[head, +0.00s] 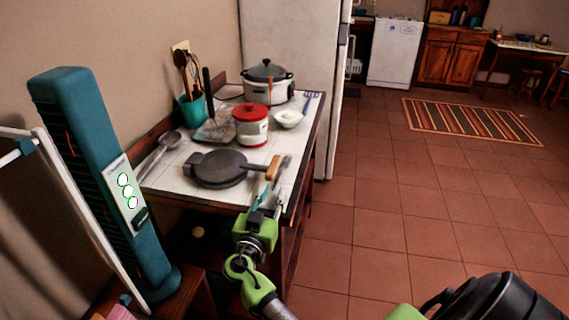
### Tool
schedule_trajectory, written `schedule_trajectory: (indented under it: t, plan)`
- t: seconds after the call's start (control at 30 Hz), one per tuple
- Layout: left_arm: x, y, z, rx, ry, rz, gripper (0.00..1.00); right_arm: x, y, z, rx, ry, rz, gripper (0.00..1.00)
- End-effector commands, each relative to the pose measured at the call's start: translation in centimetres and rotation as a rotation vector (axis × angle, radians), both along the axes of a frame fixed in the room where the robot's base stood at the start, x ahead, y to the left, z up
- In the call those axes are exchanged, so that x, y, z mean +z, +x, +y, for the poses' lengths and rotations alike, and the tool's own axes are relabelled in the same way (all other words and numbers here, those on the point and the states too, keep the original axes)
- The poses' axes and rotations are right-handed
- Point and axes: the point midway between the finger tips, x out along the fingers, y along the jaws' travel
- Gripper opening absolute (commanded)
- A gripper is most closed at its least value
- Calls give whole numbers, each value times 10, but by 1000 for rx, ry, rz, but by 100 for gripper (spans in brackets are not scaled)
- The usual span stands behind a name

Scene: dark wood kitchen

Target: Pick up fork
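A thin grey utensil (285,164), possibly the fork, lies just beyond the fingertips, close to a wooden handle (272,168). I cannot make out tines, or whether the fingers touch it.
A dark round pan (217,169), a red-lidded canister (251,125), a white bowl (289,118), a slow cooker (268,84) and a teal utensil holder (191,110) crowd the table. A white fridge (290,45) stands behind.

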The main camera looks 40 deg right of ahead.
Motion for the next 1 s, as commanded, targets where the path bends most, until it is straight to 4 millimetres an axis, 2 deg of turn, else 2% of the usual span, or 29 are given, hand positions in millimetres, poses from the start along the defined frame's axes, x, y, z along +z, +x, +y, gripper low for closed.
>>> schedule_trajectory:
  t: [0.03, 0.2, 0.5, 0.6, 1.0]
  plan:
    - [7, 0, 0, 0, 0, 0, 0, 3, 6, -4, 0, -3, 2, 25]
    - [13, 0, 0, 0, 0, 0, 0, 1, 20, -20, -1, -1, 0, 25]
    - [12, 0, -1, -1, -1, -1, 0, -2, 22, -23, 1, 0, 0, 25]
    - [13, 1, -1, -1, -1, -1, 0, -2, 22, -23, 1, 0, 0, 0]
    - [12, 1, -2, -1, -3, -1, 0, -2, 22, -23, 1, 0, 0, 0]
